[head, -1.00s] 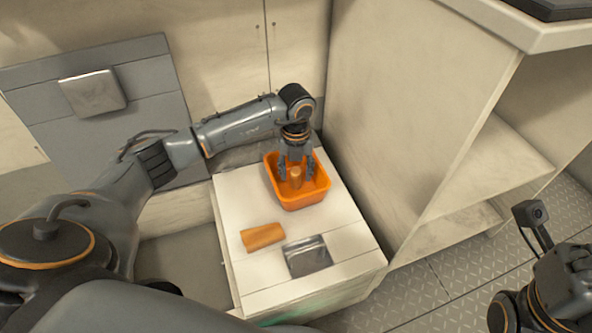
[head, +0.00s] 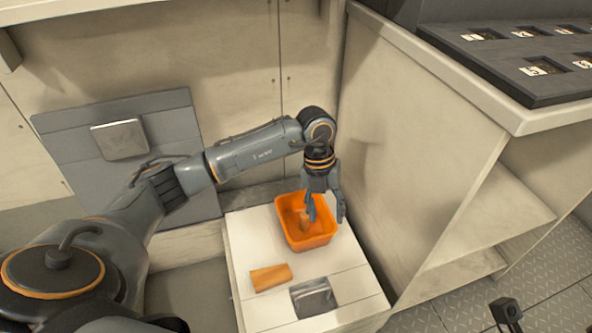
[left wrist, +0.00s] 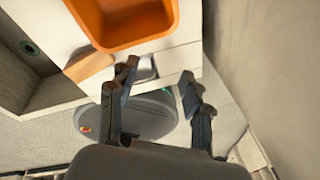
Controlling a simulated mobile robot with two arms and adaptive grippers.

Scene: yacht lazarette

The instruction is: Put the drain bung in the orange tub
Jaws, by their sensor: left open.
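The orange tub (head: 322,240) stands on the white locker top, and part of it shows at the top of the left wrist view (left wrist: 125,45). A small tan piece, which looks like the drain bung (head: 304,220), lies inside the tub, partly hidden by a finger. My left gripper (head: 327,214) is open and empty above the right side of the tub, its fingers pointing down. In the left wrist view its two fingers (left wrist: 158,78) are spread with nothing between them. My right gripper is out of view.
A tan-orange block (head: 271,277) lies on the locker top (head: 246,236) in front of the tub, beside a grey metal latch plate (head: 314,297). A cream shelf unit (head: 425,140) rises close on the right. A wall stands behind.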

